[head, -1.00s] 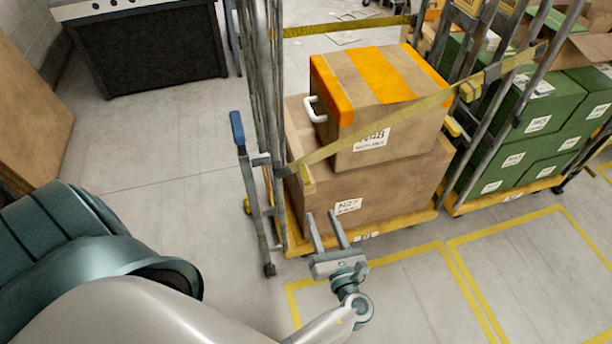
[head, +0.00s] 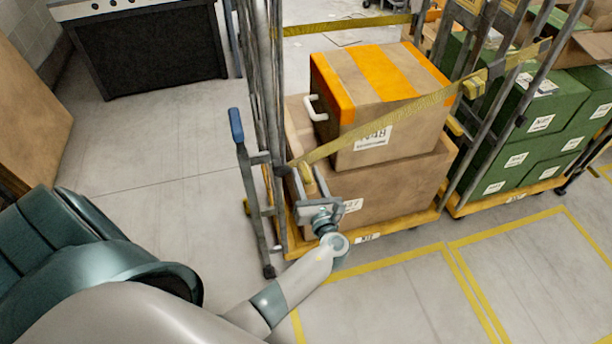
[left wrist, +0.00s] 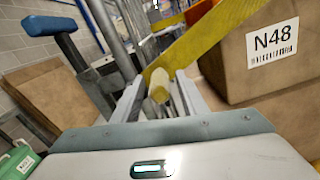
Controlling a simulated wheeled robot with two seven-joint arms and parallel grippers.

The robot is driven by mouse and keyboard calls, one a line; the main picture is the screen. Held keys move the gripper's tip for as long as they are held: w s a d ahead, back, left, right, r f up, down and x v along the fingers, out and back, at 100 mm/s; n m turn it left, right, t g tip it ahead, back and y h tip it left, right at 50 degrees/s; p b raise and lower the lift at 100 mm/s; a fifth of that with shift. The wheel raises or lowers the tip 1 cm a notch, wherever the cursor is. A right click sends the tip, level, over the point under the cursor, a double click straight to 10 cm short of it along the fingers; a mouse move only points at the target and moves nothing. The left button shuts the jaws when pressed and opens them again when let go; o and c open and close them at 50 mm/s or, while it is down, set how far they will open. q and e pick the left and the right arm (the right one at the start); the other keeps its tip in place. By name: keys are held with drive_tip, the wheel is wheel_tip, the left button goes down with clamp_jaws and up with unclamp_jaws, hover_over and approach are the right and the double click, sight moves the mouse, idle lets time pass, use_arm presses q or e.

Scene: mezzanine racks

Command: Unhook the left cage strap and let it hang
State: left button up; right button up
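The yellow cage strap (head: 400,118) runs taut and slanting across the front of the roll cage (head: 262,90), from its left upright to its right one. A yellow tab (head: 307,174) sits at the strap's left, lower end. My left gripper (head: 309,184) is at this tab. In the left wrist view, the tab (left wrist: 158,86) lies between the two open fingers (left wrist: 160,98), with a gap seen on each side. The strap (left wrist: 205,35) passes just beyond it. The fingers partly hide the tab in the head view. My right gripper is not in view.
Inside the cage, an orange-striped carton (head: 375,95) labelled N48 stands on a larger carton (head: 400,185). A blue-topped lever (head: 237,127) stands left of the cage. A second cage with green boxes (head: 540,105) is at right. Floor in front is clear.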

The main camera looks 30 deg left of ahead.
use_arm(q)
drive_tip(key=shift+w+a, duration=0.3)
drive_tip(key=shift+a, duration=0.05)
clamp_jaws()
drive_tip(key=shift+f, duration=0.1)
